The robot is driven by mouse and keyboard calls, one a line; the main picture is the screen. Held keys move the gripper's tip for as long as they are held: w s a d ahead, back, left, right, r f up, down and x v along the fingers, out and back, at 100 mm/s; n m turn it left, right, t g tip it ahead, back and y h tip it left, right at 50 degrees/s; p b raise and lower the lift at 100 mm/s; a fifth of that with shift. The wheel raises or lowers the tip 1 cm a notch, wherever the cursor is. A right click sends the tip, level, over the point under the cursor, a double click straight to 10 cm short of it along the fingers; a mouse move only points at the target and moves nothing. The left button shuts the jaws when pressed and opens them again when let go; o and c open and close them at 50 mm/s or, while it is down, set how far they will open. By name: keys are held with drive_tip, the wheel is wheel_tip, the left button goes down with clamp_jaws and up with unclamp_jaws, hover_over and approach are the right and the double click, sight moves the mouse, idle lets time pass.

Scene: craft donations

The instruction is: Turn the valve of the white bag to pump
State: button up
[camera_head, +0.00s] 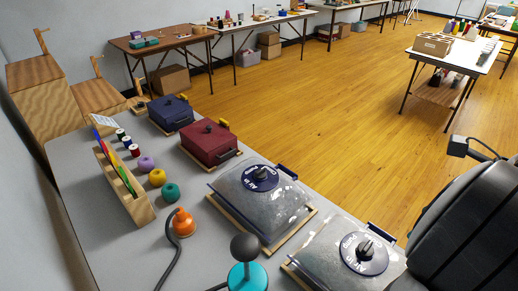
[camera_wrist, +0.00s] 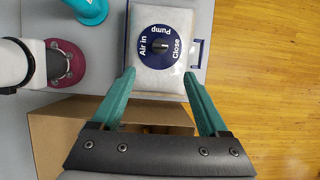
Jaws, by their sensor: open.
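The white bag (camera_wrist: 165,80) is a puffy clear pouch with whitish filling. It lies ahead of my gripper in the wrist view and seems to be the nearest bag (camera_head: 322,241) in the head view. Its round navy valve (camera_wrist: 160,45) reads Air in at left, Pump at the top and Close at right; the dark knob's pointing direction is too small to tell. The valve also shows in the head view (camera_head: 364,254). My gripper (camera_wrist: 159,74) has two teal fingers spread wide and empty, their tips over the bag's near side, short of the valve. The head view does not show the fingers.
A teal pump (camera_wrist: 92,8) and a magenta-based one (camera_wrist: 72,65) stand left of the bag. An open cardboard box (camera_wrist: 60,145) is beneath my gripper. A second bag (camera_head: 262,208), an orange pump (camera_head: 182,222) and a maroon case (camera_head: 210,145) lie farther along the grey table.

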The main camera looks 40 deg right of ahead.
sight(369, 246)
drive_tip(key=x, duration=1.5)
drive_tip(key=shift+f, duration=0.4)
drive_tip(key=shift+c, duration=0.3)
clamp_jaws()
